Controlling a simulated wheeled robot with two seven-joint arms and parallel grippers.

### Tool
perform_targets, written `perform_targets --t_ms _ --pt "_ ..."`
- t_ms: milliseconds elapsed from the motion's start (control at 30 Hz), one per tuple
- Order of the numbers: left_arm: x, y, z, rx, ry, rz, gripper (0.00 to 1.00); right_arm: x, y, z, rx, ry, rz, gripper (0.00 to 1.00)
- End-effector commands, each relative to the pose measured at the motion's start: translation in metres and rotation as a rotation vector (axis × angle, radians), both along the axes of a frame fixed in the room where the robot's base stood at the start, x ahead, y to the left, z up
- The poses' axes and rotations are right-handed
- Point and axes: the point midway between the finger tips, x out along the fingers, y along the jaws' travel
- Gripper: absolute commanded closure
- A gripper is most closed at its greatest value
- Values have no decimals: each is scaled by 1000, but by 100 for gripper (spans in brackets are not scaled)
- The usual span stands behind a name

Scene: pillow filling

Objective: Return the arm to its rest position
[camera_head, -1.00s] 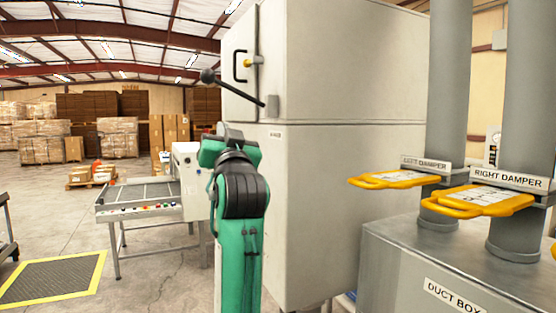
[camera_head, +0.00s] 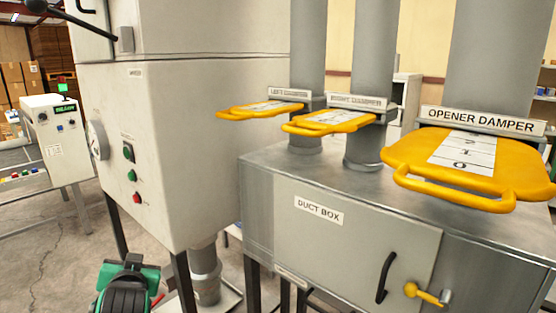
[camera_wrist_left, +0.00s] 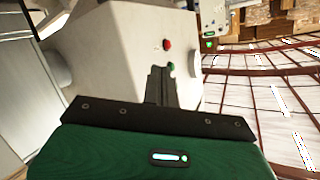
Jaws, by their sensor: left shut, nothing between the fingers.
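My left arm shows as a green and black link (camera_head: 125,288) at the bottom left of the head view, in front of the cabinet's legs. Its gripper cannot be made out there. In the left wrist view, my left gripper (camera_wrist_left: 161,72) is shut and empty, its dark fingers close together beyond a black bar and green housing. Behind the fingers is a pale machine body with a red button (camera_wrist_left: 167,45). My right gripper is in neither view.
A tall grey cabinet (camera_head: 190,90) with buttons stands left of centre. The duct box (camera_head: 340,235) stands at right, with yellow handles on the left damper (camera_head: 262,110), right damper (camera_head: 330,122) and opener damper (camera_head: 420,155). A white machine (camera_head: 58,145) is at far left.

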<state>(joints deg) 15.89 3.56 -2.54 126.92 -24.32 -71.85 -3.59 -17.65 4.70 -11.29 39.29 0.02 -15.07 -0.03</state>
Motion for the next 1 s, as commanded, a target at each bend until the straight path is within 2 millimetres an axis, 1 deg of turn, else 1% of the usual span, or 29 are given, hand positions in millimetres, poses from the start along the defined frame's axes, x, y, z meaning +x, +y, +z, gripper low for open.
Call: perform_targets --t_ms 33,67,100,167,200,267,300,367,400,467,500,567,600,700,867,1000 --pt "-13 -5 -28 -18 57 -16 100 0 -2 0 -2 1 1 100" --pt "-20 -8 -43 -31 90 -27 100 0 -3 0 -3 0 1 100" --pt "-31 -12 -62 -48 133 -39 100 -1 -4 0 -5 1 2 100" --pt "-49 -18 -90 -73 199 -58 100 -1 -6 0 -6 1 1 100" --pt "-61 -22 -107 -91 243 -71 100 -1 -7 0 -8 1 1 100" --pt "-81 -29 -133 -117 310 -89 100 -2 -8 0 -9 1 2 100" --pt "-96 -33 -148 -134 353 -101 100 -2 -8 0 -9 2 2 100" --pt "-118 -39 -171 -160 421 -118 100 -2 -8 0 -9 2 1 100" --pt "-134 -44 -186 -179 466 -129 100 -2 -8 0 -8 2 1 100" --pt "-159 -51 -205 -207 533 -145 100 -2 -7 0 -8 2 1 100" --pt "-176 -55 -217 -226 578 -154 100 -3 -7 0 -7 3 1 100" --pt "-201 -61 -233 -252 641 -168 100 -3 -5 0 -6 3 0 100" --pt "-216 -65 -241 -268 680 -176 100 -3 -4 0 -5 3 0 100" --pt "-249 -73 -257 -303 762 -192 100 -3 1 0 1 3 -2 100" --pt "-295 -84 -274 -351 871 -215 100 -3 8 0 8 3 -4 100" --pt "-332 -92 -283 -389 958 -229 100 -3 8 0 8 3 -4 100"
